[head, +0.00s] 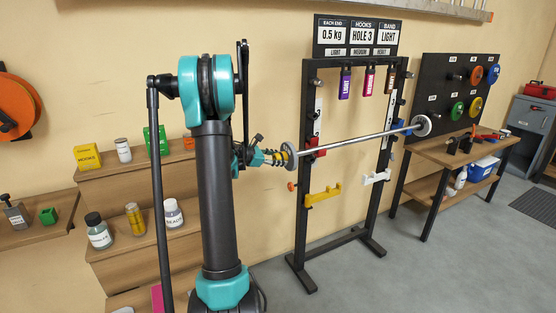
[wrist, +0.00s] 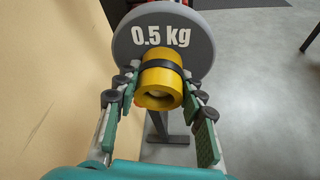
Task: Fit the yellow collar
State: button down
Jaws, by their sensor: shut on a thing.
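The yellow collar (wrist: 158,88), a short ring with a black band, sits between the fingers of my gripper (wrist: 160,76) in the wrist view. My gripper is shut on it from both sides. Right behind it stands the grey 0.5 kg plate (wrist: 182,22) on the near end of the barbell. In the head view my gripper (head: 273,157) is at the left end of the barbell (head: 350,140), close against the near plate (head: 291,155).
The barbell lies across the black squat rack (head: 308,230), with yellow (head: 322,196) and white (head: 376,178) hooks below. Left are stepped wooden shelves (head: 120,187) with bottles and boxes. Right is a wooden bench (head: 450,152) under a pegboard (head: 440,100) of coloured plates. Floor in front is clear.

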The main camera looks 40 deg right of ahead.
jog(key=shift+d, duration=0.2)
jog(key=shift+c, duration=2.2)
grip_release()
jog(key=shift+o, duration=0.2)
jog(key=o, duration=0.4)
jog(key=shift+c, duration=0.2)
jog(key=shift+o, duration=0.2)
